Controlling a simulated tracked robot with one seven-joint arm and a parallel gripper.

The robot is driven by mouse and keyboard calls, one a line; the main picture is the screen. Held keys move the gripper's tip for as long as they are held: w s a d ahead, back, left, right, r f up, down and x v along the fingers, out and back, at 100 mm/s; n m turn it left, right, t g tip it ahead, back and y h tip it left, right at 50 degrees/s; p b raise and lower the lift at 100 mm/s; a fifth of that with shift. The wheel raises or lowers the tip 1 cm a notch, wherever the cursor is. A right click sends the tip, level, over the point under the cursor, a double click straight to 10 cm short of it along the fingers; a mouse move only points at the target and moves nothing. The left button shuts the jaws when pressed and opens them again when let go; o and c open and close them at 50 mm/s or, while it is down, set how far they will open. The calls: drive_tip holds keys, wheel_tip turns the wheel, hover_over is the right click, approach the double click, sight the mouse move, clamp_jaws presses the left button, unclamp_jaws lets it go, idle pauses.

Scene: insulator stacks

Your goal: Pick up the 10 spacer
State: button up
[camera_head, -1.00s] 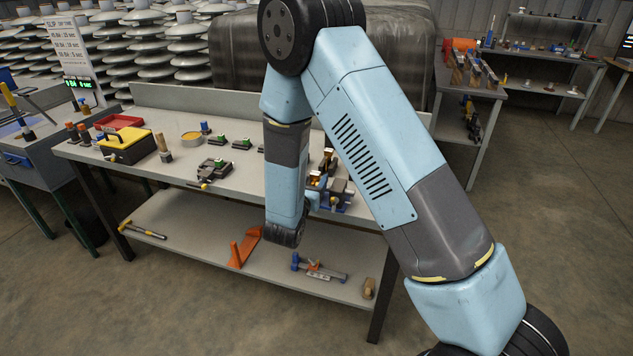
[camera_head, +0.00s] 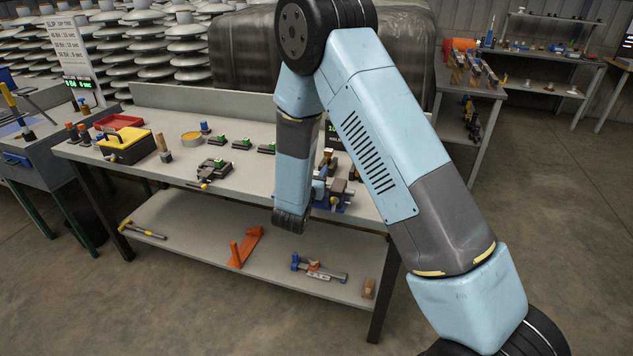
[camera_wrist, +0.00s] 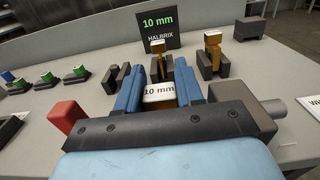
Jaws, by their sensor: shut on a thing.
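In the wrist view, a small block with a white "10 mm" label, the 10 spacer (camera_wrist: 158,93), sits between the two blue fingers of my gripper (camera_wrist: 158,88). The fingers are shut on its sides, and the label faces the camera. The spacer's lower part is hidden behind the dark gripper body. A dark "10 mm HALBRIX" sign (camera_wrist: 160,28) stands behind it on the bench. In the head view, my arm hides most of the gripper and I cannot make out the spacer.
Dark holders with brass-coloured pieces (camera_wrist: 213,50) stand beyond my fingers. Green-topped blocks (camera_wrist: 44,78) line the left, and a dark block (camera_wrist: 259,27) stands at right. The workbench (camera_head: 235,175) also carries a yellow-topped box (camera_head: 125,143). Its lower shelf holds an orange bracket (camera_head: 243,248).

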drive_tip(key=c, duration=0.4)
drive_tip(key=shift+c, duration=0.2)
